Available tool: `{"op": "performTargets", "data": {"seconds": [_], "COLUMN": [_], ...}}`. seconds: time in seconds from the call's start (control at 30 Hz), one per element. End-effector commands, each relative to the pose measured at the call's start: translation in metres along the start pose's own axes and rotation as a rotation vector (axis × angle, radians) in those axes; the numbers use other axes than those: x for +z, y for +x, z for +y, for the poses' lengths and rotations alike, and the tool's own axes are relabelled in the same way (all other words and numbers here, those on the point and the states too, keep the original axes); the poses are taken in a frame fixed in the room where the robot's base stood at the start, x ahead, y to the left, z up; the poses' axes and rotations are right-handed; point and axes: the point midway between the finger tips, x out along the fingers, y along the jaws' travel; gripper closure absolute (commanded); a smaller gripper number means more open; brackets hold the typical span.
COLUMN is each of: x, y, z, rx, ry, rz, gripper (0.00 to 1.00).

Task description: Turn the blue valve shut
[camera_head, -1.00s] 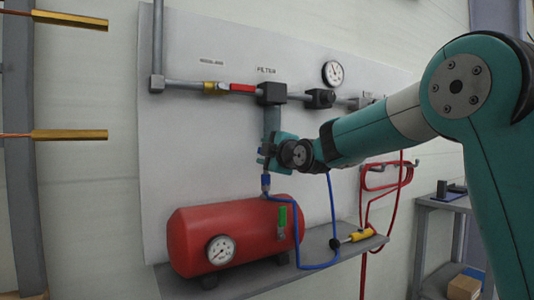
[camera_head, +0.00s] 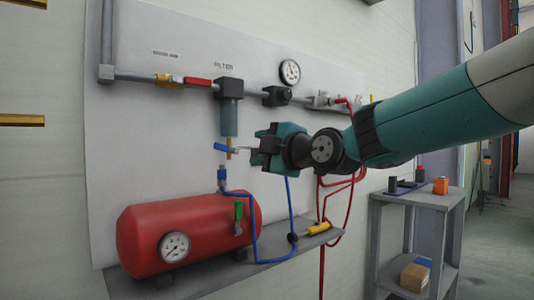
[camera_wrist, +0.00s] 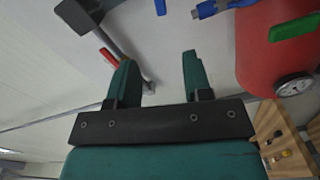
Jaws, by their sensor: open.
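The blue valve has a blue lever (camera_head: 221,147) on a brass stem under the grey filter bowl (camera_head: 229,118). The lever lies roughly level and points left. My gripper (camera_head: 248,152) is just right of the stem, with its jaws toward it. Any contact is hard to tell at this size. In the wrist view my two fingers (camera_wrist: 157,65) are spread with nothing between them. A blue piece (camera_wrist: 160,7), probably the lever, shows at the top edge beyond the fingertips, cut off by the frame.
A red tank (camera_head: 190,232) with a gauge and green lever (camera_head: 239,213) sits on a shelf below. A blue hose fitting (camera_head: 222,177) stands above it. A red pipe lever (camera_head: 199,82) is above. Red hose hangs right, near a grey cart (camera_head: 425,200).

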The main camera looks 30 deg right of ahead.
Motion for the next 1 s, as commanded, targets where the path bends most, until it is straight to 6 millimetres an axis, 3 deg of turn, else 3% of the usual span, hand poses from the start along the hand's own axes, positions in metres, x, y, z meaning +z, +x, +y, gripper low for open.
{"op": "performTargets", "data": {"seconds": [0.13, 0.43, 0.57, 0.63, 0.77, 0.9, 1.0], "x": [0.0, 0.0, -0.006, -0.018, -0.06, -0.107, -0.125], "y": [-0.013, -0.015, -0.015, -0.016, -0.034, -0.091, -0.144], "z": [0.0, 0.0, -0.009, -0.031, -0.107, -0.2, -0.247], "rx": [0.0, -0.001, -0.033, -0.115, -0.428, -0.87, -1.128], "ry": [0.0, 0.001, 0.034, 0.117, 0.401, 0.716, 0.852], "rz": [0.0, 0.001, 0.011, 0.031, 0.045, -0.096, -0.291], "gripper": [0.54, 0.54, 0.82, 0.98, 1.0, 1.0, 1.0]}}
